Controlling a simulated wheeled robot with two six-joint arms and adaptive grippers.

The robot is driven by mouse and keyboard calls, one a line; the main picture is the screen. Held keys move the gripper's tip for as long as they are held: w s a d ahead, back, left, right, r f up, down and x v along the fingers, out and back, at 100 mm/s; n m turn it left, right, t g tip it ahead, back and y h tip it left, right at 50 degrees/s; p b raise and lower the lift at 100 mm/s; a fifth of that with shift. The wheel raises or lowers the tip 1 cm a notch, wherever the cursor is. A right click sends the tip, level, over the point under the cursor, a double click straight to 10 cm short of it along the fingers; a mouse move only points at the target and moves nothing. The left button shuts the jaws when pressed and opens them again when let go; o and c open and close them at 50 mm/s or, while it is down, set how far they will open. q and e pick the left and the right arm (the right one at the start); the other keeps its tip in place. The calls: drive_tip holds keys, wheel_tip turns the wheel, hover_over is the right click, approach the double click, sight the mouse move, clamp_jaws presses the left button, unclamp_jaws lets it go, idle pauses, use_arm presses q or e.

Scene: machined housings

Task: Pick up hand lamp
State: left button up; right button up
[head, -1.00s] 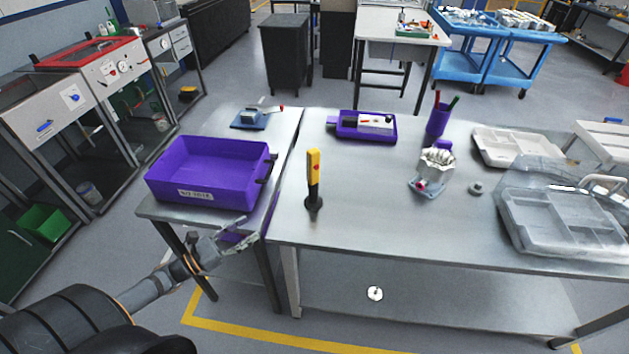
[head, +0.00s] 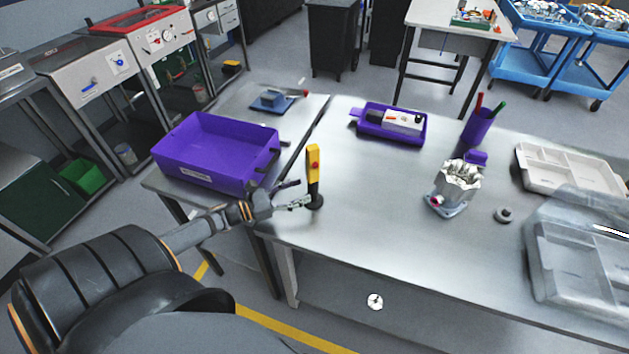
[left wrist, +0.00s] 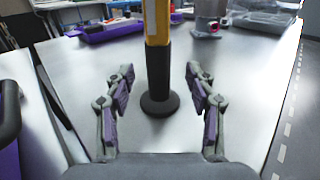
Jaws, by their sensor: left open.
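The hand lamp (head: 314,166) stands upright on the metal table, with a yellow body, a red button and a black lower part with a round base. In the left wrist view the lamp (left wrist: 158,70) is centred, its top cut off by the frame. My left gripper (head: 298,193) is open right beside the lamp's lower part. In the left wrist view its fingers (left wrist: 160,92) are spread on either side of the black part, with gaps visible on both sides. My right gripper is not in view.
A purple bin (head: 215,150) stands on the left table. Behind the lamp is a purple tray (head: 389,122) with a device. To the right are a metal housing (head: 458,185), a pen cup (head: 478,127) and a clear-lidded case (head: 580,260). The table front is clear.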

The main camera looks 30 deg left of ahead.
sight(313, 185)
use_arm(q)
drive_tip(key=shift+w+d, duration=0.2)
drive_tip(key=shift+w, duration=0.2)
drive_tip(key=x, duration=0.3)
drive_tip(key=shift+w+d+r, duration=0.15)
drive_tip(key=shift+w, duration=0.2)
drive_tip(key=shift+w+d, duration=0.15)
drive_tip(key=shift+w, duration=0.1)
drive_tip(key=shift+s, duration=0.1)
drive_tip(key=c, duration=0.6)
clamp_jaws()
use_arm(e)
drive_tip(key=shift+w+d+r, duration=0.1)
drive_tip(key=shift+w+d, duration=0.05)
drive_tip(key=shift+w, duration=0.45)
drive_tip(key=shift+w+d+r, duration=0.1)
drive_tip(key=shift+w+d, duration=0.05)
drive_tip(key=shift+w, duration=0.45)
